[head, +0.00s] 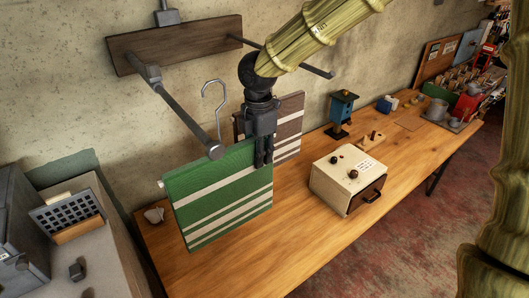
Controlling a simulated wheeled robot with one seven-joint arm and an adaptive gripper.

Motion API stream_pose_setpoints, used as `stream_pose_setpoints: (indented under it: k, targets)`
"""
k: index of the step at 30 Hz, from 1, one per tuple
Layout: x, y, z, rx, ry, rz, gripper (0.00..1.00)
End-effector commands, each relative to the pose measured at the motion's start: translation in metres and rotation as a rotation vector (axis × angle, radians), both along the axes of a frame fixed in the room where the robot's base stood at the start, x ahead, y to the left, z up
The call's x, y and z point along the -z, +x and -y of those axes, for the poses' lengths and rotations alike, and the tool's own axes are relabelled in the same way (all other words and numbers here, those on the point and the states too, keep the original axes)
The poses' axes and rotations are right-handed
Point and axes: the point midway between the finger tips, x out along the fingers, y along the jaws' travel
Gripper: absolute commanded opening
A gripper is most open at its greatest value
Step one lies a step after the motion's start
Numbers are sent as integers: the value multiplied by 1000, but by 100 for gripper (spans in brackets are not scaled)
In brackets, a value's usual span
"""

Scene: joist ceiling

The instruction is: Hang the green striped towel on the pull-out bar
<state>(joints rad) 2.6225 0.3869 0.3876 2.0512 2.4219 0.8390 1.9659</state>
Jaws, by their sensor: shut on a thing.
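The green striped towel (222,196) is a flat green panel with pale stripes, upright above the left part of the wooden bench. My gripper (264,158) points down and is shut on the towel's top right corner. The pull-out bar (182,107) is a grey metal rod with a round end, reaching out from a wooden wall board (178,43). Its end shows just above the towel's top edge; I cannot tell whether they touch. A second, thinner rod (308,64) reaches out from the board's right side, partly hidden by my arm.
A brown striped towel (287,128) is behind my gripper; its support is unclear. A pale hook (214,90) shows above the bar's end. The bench (270,248) carries a cream drawer box (345,180) and blue birdhouse (342,107). Its front middle is clear.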

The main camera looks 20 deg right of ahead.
Motion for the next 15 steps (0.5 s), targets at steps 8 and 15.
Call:
stream_pose_setpoints:
  k: [8, 15]
  targets:
    - [1, -5, -17, 0, 0, 0, 0]
    - [1, -10, -30, 0, 0, 1, 0]
